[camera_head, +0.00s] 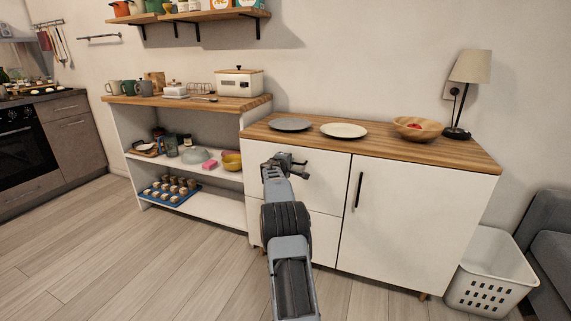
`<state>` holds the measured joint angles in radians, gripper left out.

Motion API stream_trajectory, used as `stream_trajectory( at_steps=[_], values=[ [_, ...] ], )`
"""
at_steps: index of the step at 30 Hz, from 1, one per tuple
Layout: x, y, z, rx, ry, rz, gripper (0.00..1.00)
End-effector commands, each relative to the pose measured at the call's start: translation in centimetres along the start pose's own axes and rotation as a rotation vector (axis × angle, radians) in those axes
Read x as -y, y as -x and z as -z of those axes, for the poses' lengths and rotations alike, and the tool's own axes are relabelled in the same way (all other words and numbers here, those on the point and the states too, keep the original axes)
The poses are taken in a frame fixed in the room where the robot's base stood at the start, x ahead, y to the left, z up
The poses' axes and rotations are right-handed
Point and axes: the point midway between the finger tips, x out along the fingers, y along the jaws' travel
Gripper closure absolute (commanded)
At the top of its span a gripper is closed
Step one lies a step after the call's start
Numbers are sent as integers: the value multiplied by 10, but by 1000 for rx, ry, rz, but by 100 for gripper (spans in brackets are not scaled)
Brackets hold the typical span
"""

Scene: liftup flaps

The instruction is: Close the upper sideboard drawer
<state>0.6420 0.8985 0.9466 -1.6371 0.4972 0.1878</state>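The white sideboard (420,225) has a wooden top, two drawers on its left and a door on its right. The upper drawer (328,182) front is white and looks flush or nearly flush with the sideboard; I cannot tell whether a small gap remains. My gripper (299,165) is in front of the upper drawer, near the top of its front, and hides part of it, including any handle there. I cannot tell whether it touches the front or whether its fingers are open. The lower drawer (325,235) looks shut, partly behind my arm.
Two plates (343,130) and a wooden bowl (417,128) stand on the sideboard top, with a lamp (463,90) at its right end. An open shelf unit (130,130) adjoins on the left. A white basket (490,275) stands at right. The floor at left is clear.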

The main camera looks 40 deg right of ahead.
Motion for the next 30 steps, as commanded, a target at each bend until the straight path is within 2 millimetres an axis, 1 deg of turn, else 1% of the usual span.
stream_trajectory(
  at_steps=[1, 6, 7, 14, 26, 30],
  values=[
    [-3, -1, -1, -2, 0, -6, 100],
    [-4, -1, -2, -2, -1, -7, 100],
    [-5, -1, -2, -1, -1, -8, 87],
    [-4, 0, 0, -3, -1, -7, 65],
    [-4, 1, 1, -4, -1, -6, 64],
    [-2, 5, 1, -3, 0, -4, 64]
  ],
)
